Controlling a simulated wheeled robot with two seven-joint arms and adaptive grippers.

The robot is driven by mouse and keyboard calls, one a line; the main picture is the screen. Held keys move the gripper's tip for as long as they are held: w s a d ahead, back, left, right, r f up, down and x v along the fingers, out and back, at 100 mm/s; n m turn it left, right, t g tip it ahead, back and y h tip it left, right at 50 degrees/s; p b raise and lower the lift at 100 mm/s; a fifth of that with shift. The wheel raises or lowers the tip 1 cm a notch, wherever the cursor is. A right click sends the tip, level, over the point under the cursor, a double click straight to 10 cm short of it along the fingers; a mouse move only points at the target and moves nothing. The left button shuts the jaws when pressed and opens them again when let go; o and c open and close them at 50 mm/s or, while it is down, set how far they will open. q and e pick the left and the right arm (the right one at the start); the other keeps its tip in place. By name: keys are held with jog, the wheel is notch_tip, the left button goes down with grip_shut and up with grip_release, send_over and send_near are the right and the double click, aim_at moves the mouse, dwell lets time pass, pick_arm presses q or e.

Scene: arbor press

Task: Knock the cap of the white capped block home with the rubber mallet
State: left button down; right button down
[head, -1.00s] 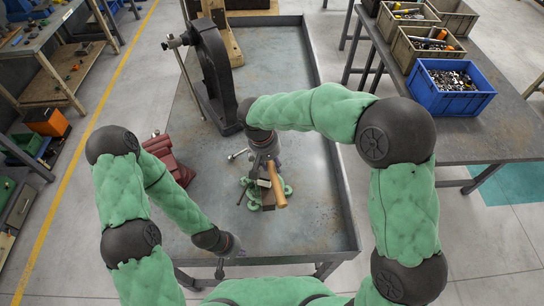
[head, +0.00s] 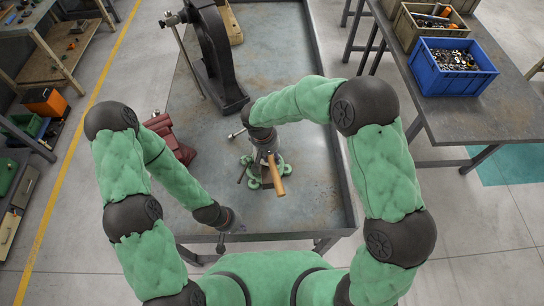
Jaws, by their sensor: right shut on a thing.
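My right gripper (head: 270,161) reaches down over the table and is shut on the mallet, whose wooden handle (head: 277,180) points toward the front of the table. The mallet's head is not clear to see. Below it is a green fixture with round lobes (head: 252,184). I cannot make out the white capped block or its cap; the gripper and mallet cover much of the fixture's middle. My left gripper (head: 226,236) hangs low at the table's front edge, apart from the fixture. Its fingers are too small to tell if they are open.
The grey table (head: 305,150) has a raised rim. A black arbor press (head: 216,62) stands at its back left, with a dark red vise (head: 170,138) at the left edge. A blue bin of metal parts (head: 450,66) stands on the right-hand bench. The table right of the fixture is clear.

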aim_at(271, 162)
notch_tip(271, 162, up, 3)
jog(key=shift+f+p, duration=0.15)
jog(key=shift+p, duration=0.15)
pick_arm(q)
jog(key=shift+r, duration=0.55)
